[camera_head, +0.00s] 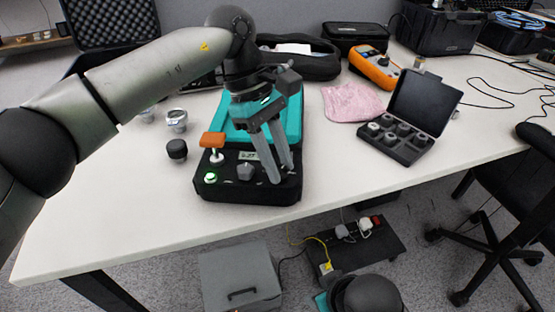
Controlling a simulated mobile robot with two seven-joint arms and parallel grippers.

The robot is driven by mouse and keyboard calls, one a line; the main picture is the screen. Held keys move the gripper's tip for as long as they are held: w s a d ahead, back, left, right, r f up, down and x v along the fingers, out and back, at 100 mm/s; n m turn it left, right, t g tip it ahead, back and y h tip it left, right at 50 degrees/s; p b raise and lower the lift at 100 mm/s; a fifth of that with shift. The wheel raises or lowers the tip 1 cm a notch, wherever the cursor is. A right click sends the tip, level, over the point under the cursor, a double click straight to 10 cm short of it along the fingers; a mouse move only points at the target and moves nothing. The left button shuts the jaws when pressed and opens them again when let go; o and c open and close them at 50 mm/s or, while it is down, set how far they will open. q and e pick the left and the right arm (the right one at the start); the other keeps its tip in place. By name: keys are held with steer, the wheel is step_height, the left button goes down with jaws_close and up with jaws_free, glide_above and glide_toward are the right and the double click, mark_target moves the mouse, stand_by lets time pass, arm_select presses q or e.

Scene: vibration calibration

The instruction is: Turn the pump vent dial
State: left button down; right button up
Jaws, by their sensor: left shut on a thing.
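The pump (225,190) is a black-cased unit with a teal part behind its top, near the table's front edge. Its top has a small display (249,155), an orange T-shaped handle (212,140), a green-lit button (211,178) and a dark grey knob (246,172). My left gripper (282,174) reaches down onto the right part of the pump top, right of the grey knob. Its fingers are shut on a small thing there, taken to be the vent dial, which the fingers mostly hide. My right gripper is not in view.
A black knob (177,149) and silver fittings (177,121) stand left of the pump. Right are a pink cloth (352,103), an orange meter (375,67) and an open black case (405,152) of small parts. The table front between pump and case is clear.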

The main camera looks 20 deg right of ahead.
arm_select(q)
steer(key=shift+m+y, duration=0.5)
steer(key=shift+m, duration=0.7)
steer(key=c, duration=0.6)
jaws_free()
